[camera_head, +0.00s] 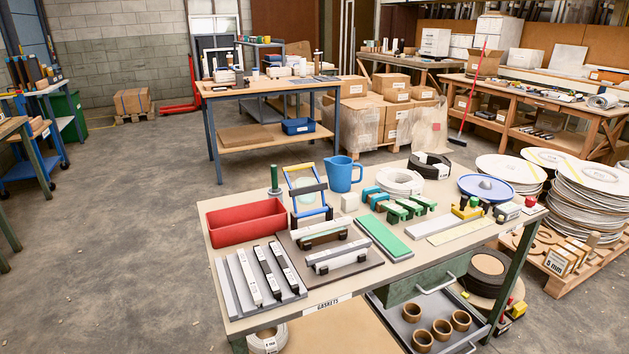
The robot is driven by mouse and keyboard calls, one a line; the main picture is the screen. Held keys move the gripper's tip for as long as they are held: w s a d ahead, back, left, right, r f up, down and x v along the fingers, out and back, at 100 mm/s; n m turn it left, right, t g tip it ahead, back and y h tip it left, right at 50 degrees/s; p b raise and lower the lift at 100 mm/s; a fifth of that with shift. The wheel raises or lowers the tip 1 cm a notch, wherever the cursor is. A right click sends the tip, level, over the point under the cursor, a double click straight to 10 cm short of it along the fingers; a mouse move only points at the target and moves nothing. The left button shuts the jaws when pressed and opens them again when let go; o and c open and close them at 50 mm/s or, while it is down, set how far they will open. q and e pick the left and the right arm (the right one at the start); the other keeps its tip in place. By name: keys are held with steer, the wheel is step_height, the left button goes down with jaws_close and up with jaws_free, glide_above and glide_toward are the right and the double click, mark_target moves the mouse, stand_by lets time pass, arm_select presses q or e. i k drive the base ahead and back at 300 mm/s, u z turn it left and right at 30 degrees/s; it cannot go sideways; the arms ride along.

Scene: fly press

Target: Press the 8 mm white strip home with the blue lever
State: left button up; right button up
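A blue lever frame (296,177) with a dark crossbar stands raised at the back of a dark base board (371,258) on the table. On the board are two fixtures: a rear one with a pale strip (318,230) over a brown block, and a front one with a pale strip (340,251) in grey metal supports. A grey rack (235,288) at the left holds a white strip (249,277) and black strips (268,272). Strip size labels are too small to read, so I cannot tell which is 8 mm. Neither gripper is in view.
A red bin (246,222) stands behind the rack. A green strip pad (384,238), blue jug (343,174), white coil (400,181) and green clamps (402,209) crowd the table (408,262). A long pale ruler-like strip (459,230) lies at right.

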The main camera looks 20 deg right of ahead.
mark_target(321, 186)
steer(key=z, duration=0.65)
steer(key=i, duration=0.5)
steer(key=z, duration=0.4)
